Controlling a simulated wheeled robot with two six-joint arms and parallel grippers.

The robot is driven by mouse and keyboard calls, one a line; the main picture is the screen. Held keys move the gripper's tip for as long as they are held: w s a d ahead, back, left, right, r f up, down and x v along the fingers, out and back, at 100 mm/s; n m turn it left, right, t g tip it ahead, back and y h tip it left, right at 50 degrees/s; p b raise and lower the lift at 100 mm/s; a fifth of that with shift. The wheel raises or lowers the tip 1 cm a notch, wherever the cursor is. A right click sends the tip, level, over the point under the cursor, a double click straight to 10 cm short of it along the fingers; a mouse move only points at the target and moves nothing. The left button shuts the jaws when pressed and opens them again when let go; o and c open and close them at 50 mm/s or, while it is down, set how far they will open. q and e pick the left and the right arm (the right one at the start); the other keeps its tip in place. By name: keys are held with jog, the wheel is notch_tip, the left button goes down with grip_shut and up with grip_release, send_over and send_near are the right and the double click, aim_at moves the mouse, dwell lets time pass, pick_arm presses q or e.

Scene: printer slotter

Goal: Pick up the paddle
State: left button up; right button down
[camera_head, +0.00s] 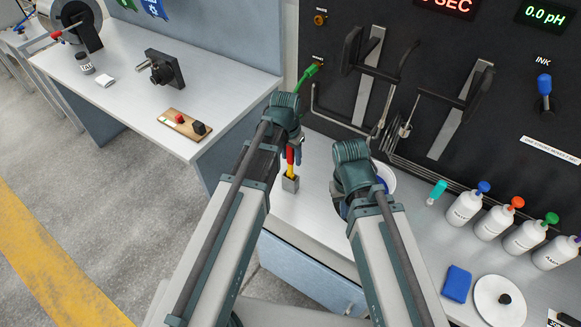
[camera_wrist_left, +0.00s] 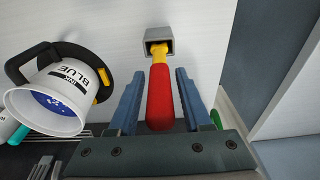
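A red-handled tool with a yellow lower part, which looks like the paddle (camera_head: 290,162), stands upright in a small grey holder (camera_head: 290,184) on the white counter. In the left wrist view the red handle (camera_wrist_left: 160,95) lies between the two blue fingers of my left gripper (camera_wrist_left: 160,100), and the holder (camera_wrist_left: 158,35) is beyond it. The fingers are apart, with no clear contact on the handle. In the head view my left gripper (camera_head: 296,150) is at the tool's top, partly hidden by its wrist. My right gripper (camera_head: 345,206) is over the counter, its fingers hidden by its arm.
A white cup labelled blue ink (camera_wrist_left: 65,92) stands close beside the tool. Several ink bottles (camera_head: 465,207), a blue sponge-like block (camera_head: 456,284) and a white disc (camera_head: 490,300) are at right. A black panel with levers (camera_head: 440,80) rises behind. A side table (camera_head: 120,90) is at left.

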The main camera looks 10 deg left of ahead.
pick_arm(q)
grip_shut()
